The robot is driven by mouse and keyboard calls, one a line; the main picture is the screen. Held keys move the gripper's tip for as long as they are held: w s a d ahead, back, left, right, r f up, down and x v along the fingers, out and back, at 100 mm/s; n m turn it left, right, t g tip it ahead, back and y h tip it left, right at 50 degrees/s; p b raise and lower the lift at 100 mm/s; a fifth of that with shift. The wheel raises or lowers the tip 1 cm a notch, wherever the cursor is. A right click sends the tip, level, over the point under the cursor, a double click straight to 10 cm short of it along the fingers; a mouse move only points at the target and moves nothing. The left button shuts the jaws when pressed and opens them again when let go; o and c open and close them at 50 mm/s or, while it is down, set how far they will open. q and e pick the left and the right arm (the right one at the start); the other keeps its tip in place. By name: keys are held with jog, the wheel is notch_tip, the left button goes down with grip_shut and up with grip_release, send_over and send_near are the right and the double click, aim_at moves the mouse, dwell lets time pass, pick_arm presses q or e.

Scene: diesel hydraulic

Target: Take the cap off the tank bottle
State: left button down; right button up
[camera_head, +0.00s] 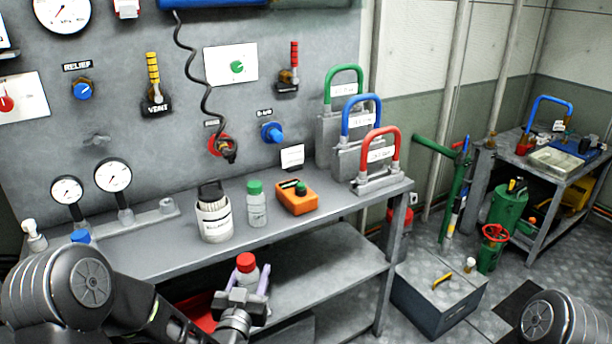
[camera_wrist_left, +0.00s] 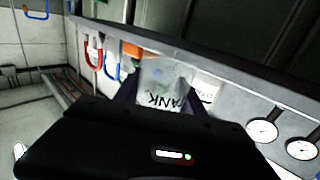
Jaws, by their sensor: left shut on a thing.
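The tank bottle (camera_head: 250,274) is a small whitish bottle with a red cap (camera_head: 246,262) on top. My left gripper (camera_head: 246,284) is shut on its body, just in front of the bench's edge and below the bench top. The bottle looks nearly upright in the head view. In the left wrist view the bottle (camera_wrist_left: 165,85) is between the fingers, with "TANK" printed upside down. The cap cannot be made out there. My right gripper is out of view; only part of my right arm shows at the lower right.
The bench top (camera_head: 150,255) holds a white tub (camera_head: 214,222), a green-capped bottle (camera_head: 257,208), an orange box (camera_head: 296,200) and several large padlock-like shapes (camera_head: 378,165). A lower shelf (camera_head: 330,262) lies behind the gripper. A grey box (camera_head: 437,297) stands on the floor at right.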

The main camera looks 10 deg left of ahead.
pick_arm(q)
jog(key=s+d+f+m+g+h, duration=0.2)
jog(key=s+d+f+m+h, duration=0.1)
jog(key=d, duration=0.4)
jog(key=s+d+f+m+g+h, duration=0.2)
jog(key=s+d+f+m+h, duration=0.1)
jog(key=s+d+m+h, duration=0.2)
jog(key=s+d+h, duration=0.2)
jog(key=d+h, duration=0.1)
jog(key=shift+s+d+f+h, duration=0.2)
jog(key=shift+s+f+h, duration=0.05)
jog(key=shift+f+h, duration=0.1)
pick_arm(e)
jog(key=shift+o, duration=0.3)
